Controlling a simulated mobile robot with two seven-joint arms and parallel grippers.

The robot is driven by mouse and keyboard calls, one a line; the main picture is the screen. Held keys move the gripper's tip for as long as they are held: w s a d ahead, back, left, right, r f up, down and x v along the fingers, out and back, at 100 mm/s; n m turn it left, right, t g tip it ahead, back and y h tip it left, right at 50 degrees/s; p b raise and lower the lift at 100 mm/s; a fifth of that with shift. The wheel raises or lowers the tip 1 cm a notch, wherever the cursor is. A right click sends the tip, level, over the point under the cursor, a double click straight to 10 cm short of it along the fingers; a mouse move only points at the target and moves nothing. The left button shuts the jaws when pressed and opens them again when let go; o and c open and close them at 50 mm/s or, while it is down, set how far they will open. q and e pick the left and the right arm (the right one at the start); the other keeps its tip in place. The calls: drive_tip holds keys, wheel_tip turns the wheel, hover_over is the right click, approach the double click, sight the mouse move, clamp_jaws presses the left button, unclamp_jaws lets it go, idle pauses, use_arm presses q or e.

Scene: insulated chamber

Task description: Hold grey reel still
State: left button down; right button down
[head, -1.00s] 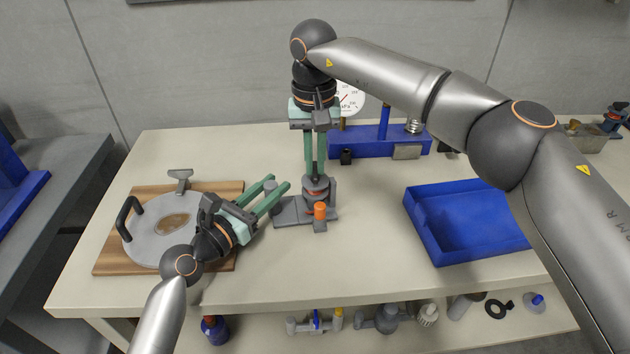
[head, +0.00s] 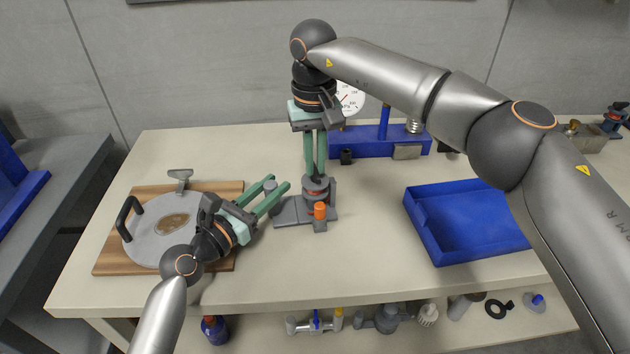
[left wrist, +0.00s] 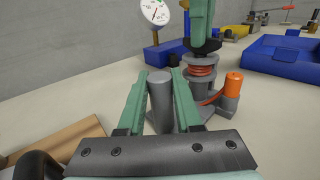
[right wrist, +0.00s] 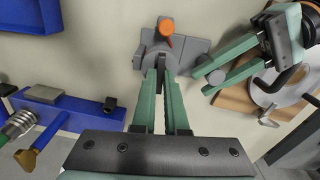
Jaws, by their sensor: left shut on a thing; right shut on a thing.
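The grey reel (head: 316,186) stands on a grey base (head: 290,212) at the table's middle. Red-orange winding shows on its drum in the left wrist view (left wrist: 201,72). An orange cylinder (head: 319,210) stands in front of it. My left gripper (head: 279,185) is shut on a grey upright post (left wrist: 160,92) on the left of the base. My right gripper (head: 315,170) points down from above and is shut on a thin dark piece (right wrist: 160,80) on top of the reel. The fingers partly hide that piece.
A round grey lid-like plate (head: 150,240) with a black handle lies on a wooden board (head: 110,262) under my left arm. A blue stand (head: 370,145) with a gauge (head: 350,98) is behind. An empty blue tray (head: 470,222) sits at right, with clear table before it.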

sight(315, 170)
drive_tip(key=c, duration=1.1)
unclamp_jaws()
drive_tip(key=shift+r, duration=0.1)
drive_tip(key=shift+r, duration=2.9)
drive_tip(key=shift+o, duration=0.2)
